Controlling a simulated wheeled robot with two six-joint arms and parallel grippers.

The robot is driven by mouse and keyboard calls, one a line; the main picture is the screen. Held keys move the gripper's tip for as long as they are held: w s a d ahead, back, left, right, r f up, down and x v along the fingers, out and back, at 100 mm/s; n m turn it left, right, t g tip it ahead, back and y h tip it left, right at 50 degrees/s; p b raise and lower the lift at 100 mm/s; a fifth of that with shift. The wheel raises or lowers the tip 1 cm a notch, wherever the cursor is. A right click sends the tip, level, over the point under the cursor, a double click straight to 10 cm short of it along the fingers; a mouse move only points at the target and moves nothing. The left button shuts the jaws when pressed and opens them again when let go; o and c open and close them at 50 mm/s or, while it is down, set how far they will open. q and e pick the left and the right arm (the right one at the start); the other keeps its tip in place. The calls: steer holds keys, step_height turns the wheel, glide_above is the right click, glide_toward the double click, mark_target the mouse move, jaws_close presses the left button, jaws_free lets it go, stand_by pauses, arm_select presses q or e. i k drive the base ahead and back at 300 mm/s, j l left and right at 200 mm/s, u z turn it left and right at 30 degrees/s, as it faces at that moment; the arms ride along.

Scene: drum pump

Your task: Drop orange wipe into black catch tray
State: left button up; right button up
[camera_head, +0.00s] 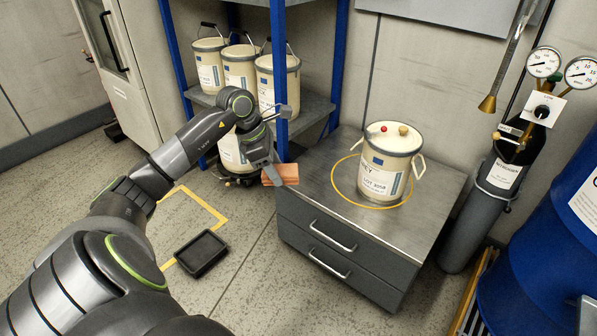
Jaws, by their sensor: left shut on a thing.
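The orange wipe (281,174) is a small folded orange piece near the left edge of the steel cabinet top. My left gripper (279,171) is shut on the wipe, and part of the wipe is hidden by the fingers. The black catch tray (201,254) is a shallow rectangular tray on the floor, in front and to the left of the cabinet. The wipe is above and to the right of the tray in the picture, apart from it. My right gripper is not in view.
The drawer cabinet (430,222) bears a cream drum (388,165) inside a yellow ring. A blue shelf rack (338,60) with several cream pails stands behind my left arm. A gas cylinder (474,222) and blue barrel (540,265) stand right. Yellow tape (205,205) marks the floor beside the tray.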

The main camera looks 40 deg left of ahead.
mark_target(198, 254)
steer(key=u, duration=2.1)
steer(key=i+z, duration=0.35)
